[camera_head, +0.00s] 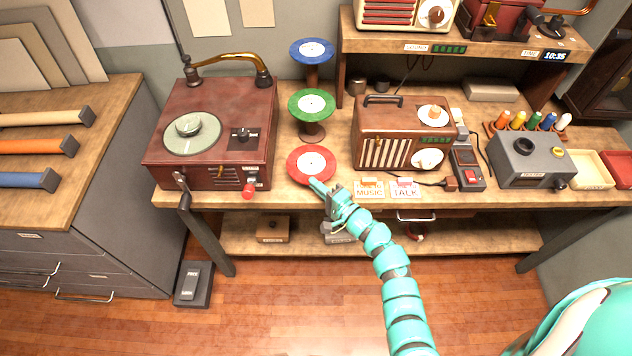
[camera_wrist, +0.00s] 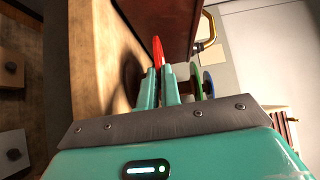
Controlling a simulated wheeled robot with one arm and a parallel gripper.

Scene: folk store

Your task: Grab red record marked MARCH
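In the wrist view the record (camera_wrist: 158,50) shows edge-on as a thin red strip between the teal fingertips (camera_wrist: 160,70). The fingers are close together, with the rim pinched between them. A green record (camera_head: 297,103) and a blue record (camera_head: 298,48) sit on spool-like stands behind it.
A red-brown turntable (camera_head: 210,100) stands close on the left, with a red knob at its front. A wooden radio (camera_head: 385,120) stands on the right. MUSIC (camera_head: 369,190) and TALK (camera_head: 405,190) cards lie at the bench edge. The floor in front is clear.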

